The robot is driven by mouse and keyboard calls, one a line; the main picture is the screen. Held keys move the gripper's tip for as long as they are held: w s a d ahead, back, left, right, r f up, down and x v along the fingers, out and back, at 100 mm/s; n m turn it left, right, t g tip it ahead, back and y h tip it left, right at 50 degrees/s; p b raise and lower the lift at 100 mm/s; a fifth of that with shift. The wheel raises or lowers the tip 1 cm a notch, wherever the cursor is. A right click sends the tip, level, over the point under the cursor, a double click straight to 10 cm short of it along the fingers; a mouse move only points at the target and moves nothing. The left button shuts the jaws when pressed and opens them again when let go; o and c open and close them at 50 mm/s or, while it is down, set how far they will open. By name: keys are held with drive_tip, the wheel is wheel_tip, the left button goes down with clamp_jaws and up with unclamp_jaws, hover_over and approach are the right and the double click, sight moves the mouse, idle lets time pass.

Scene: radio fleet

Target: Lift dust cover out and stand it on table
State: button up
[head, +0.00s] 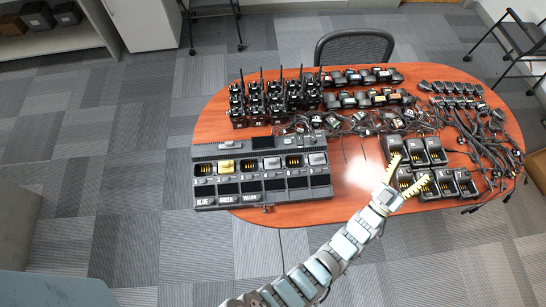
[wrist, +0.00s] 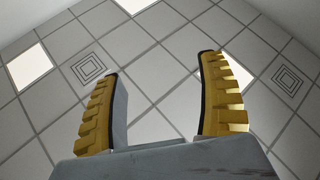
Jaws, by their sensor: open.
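A wide dark charger bank (head: 262,204) lies on the left part of the table (head: 365,204). Its upper row holds several pockets, some showing gold contacts. One pocket holds a yellow block (head: 226,164); others hold grey blocks, one near the middle (head: 272,162) and one at the right end (head: 317,158). I cannot tell which of these is the dust cover. My gripper (head: 410,168) is open and empty, with yellow ribbed fingers, over the table to the right of the bank. The wrist view also shows the open gripper (wrist: 156,62), with only ceiling between its fingers.
Several upright radios with antennas (head: 275,98) stand behind the bank. Single chargers (head: 437,152) stand near my gripper. Tangled cables (head: 490,140) cover the right end. A chair (head: 354,48) is behind the table. A small bare patch lies right of the bank.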

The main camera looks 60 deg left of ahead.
drive_tip(key=w+a+f+n+g+h+b, duration=0.2)
drive_tip(key=w+a+f+g, duration=0.5)
drive_tip(key=w+a+f, duration=0.75)
drive_tip(key=s+a+f+g+h+b, duration=0.1)
drive_tip(key=a+f+g, duration=0.1)
drive_tip(key=a, duration=0.3)
drive_tip(key=s+a+f+g+h+b, duration=0.1)
drive_tip(key=s+a+f+g+h, duration=0.1)
drive_tip(key=a, duration=0.3)
drive_tip(key=n+g+h+b, duration=0.4)
drive_tip(key=g+h+b, duration=0.1)
drive_tip(key=g, duration=0.6)
hover_over(272, 159)
wheel_tip(272, 159, down, 4)
drive_tip(key=f, duration=0.1)
drive_tip(key=shift+w+d+f+p, duration=0.1)
drive_tip(key=shift+w+f+p, duration=0.15)
drive_tip(key=shift+f, duration=1.1)
drive_tip(key=shift+w+d+f+p, duration=0.1)
drive_tip(key=shift+w+f, duration=0.1)
drive_tip(key=shift+f, duration=1.1)
drive_tip(key=shift+s+f+p, duration=0.2)
drive_tip(key=shift+f, duration=0.85)
drive_tip(key=shift+s+f+p, duration=0.2)
drive_tip(key=shift+f, duration=0.85)
drive_tip(key=shift+a+f, duration=0.1)
drive_tip(key=shift+f, duration=0.85)
